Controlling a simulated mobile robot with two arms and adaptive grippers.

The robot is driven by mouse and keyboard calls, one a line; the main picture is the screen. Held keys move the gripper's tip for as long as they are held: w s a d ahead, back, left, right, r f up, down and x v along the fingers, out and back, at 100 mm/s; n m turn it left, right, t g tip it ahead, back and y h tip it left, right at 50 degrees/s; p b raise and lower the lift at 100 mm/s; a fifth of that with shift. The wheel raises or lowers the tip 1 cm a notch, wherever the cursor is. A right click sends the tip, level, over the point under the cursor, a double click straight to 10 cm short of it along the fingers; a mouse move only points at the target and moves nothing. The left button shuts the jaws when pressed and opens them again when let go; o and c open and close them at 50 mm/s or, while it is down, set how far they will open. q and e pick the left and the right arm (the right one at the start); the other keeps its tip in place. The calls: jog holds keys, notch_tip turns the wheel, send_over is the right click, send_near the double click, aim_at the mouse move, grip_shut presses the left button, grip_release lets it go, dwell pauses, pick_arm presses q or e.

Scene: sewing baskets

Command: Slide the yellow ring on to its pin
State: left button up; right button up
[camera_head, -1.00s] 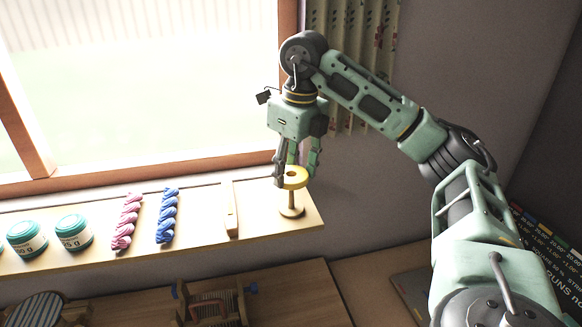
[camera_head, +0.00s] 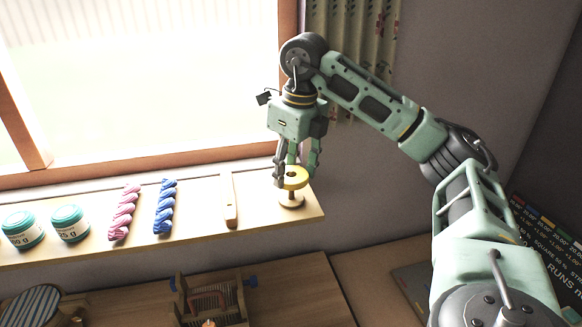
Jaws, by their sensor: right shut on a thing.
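The yellow ring (camera_head: 298,182) is held level in the jaws of my right gripper (camera_head: 292,172), at the right end of the windowsill shelf. The wooden pin's round base (camera_head: 291,202) stands on the shelf directly below the ring. A short length of pin shows between ring and base, so the ring is above the base, apart from it. The pin's top is hidden by the ring and fingers, so I cannot tell for sure whether the ring is around the pin. My left gripper is out of view.
On the shelf (camera_head: 190,238) to the left are a flat wooden piece (camera_head: 229,203), a blue skein (camera_head: 165,208), a pink skein (camera_head: 123,212) and two teal-lidded jars (camera_head: 70,223). The window stands close behind. A wooden frame (camera_head: 210,299) sits on the lower table.

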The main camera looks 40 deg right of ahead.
aim_at(290, 198)
jog(key=shift+f, duration=0.3)
jog(key=shift+f+b, duration=0.6)
jog(key=shift+f, duration=0.1)
jog(key=shift+f+b, duration=0.5)
jog(key=shift+f, duration=0.2)
jog(key=shift+f+b, duration=0.5)
jog(key=shift+f, duration=0.2)
jog(key=o, duration=0.9)
jog(key=shift+r, duration=0.1)
jog(key=shift+s+d+r, duration=0.1)
jog(key=shift+s+r, duration=0.15)
jog(key=shift+r, duration=1.7)
jog(key=shift+s+a+r, duration=0.1)
jog(key=shift+s+r, duration=0.1)
jog(key=shift+r, duration=1.8)
jog(key=shift+s+d+r, duration=0.1)
jog(key=shift+s+r, duration=0.15)
jog(key=shift+r, duration=1.7)
jog(key=shift+f, duration=0.1)
